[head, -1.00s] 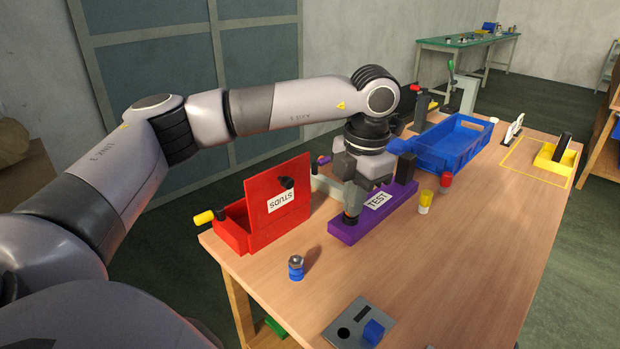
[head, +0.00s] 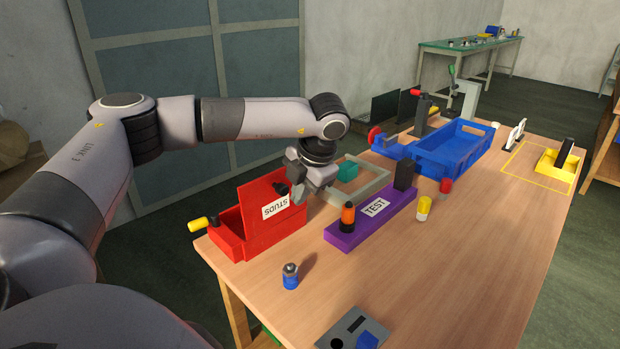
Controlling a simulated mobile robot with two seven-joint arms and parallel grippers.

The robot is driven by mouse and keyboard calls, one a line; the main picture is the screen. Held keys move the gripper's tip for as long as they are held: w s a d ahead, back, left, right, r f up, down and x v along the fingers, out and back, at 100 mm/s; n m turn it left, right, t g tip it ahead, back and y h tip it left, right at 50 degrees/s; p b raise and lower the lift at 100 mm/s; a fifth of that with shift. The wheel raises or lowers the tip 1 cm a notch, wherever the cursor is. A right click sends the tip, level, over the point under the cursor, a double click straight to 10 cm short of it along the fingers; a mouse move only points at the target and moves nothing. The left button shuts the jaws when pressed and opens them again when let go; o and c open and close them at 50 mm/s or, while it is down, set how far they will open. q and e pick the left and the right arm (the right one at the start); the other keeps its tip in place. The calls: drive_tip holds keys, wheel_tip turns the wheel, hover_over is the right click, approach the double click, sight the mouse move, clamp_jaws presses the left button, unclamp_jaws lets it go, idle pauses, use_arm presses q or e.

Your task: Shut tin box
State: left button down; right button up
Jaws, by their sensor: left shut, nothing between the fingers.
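The red tin box labelled STUDS (head: 232,246) stands at the table's near left corner. Its red lid (head: 255,203) is raised, standing up on the side toward the table's middle, with the label and a dark knob on the face toward me. My left gripper (head: 300,197) is shut and empty at the right edge of the lid, close to the knob. The fingertips partly overlap the lid in view, and I cannot tell whether they touch it. My right gripper is out of view.
A purple TEST block (head: 372,222) with an orange and black piece (head: 348,216) stands just right of the box. A grey frame (head: 374,184) lies behind. A small blue-based part (head: 290,277) stands in front. A blue tray (head: 455,150) is farther right.

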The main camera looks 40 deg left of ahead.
use_arm(q)
drive_tip(key=shift+w+a, duration=0.1)
drive_tip(key=shift+a, duration=1.15)
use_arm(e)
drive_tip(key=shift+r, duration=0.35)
use_arm(q)
drive_tip(key=shift+r, duration=0.15)
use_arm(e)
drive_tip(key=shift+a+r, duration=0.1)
